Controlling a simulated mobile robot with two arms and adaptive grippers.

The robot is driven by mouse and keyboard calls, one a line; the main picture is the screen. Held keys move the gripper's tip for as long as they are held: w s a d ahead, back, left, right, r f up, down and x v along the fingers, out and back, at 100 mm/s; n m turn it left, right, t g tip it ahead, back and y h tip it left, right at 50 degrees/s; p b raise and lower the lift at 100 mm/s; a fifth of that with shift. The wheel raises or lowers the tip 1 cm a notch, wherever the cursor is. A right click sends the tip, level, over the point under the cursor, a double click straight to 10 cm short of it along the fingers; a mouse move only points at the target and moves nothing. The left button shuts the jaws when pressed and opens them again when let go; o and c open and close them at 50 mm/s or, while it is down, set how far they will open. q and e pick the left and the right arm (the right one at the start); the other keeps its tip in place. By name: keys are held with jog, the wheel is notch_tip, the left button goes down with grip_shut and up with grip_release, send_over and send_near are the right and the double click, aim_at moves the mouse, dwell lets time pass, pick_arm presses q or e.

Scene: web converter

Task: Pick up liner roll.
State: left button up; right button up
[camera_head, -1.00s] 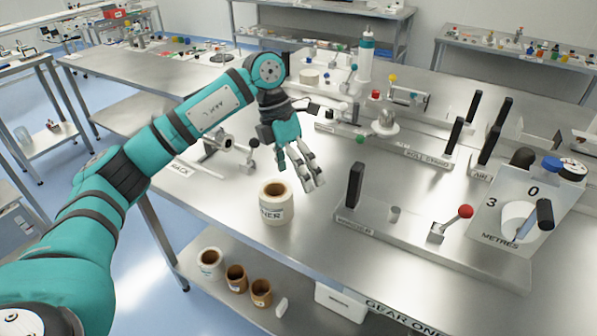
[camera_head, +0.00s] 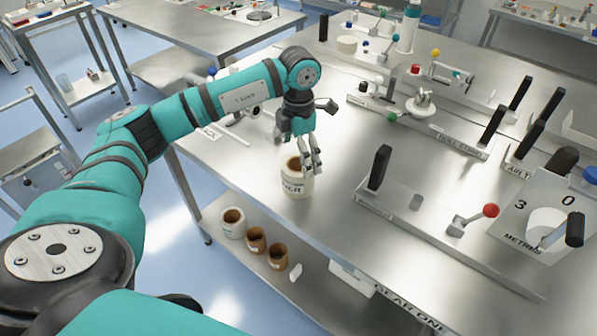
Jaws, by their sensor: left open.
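The liner roll (camera_head: 296,184) is a short cream cylinder with a brown core and a label whose visible letters end in "ER". It stands upright on the steel table near its front left edge. Nothing is held. My right gripper is not in view.
Several rolls (camera_head: 256,240) stand on the shelf below the table. To the right are a base with a black upright (camera_head: 379,167), a red-knobbed lever (camera_head: 490,211) and a metres dial panel (camera_head: 545,225). The rack fixture (camera_head: 238,112) lies behind my left arm. The table between is clear.

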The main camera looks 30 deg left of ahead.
aim_at(299, 169)
pick_arm(q)
jog(key=shift+s+f+p, duration=0.1)
jog(key=shift+f+p, duration=0.3)
jog(key=shift+f, duration=0.15)
notch_tip(299, 169, down, 4)
jog(key=shift+r+p, duration=0.2)
jog(key=shift+p, duration=0.55)
jog(key=shift+f, duration=0.45)
jog(key=shift+c, duration=0.4)
jog(key=c, duration=1.3)
jog(key=shift+r, duration=0.1)
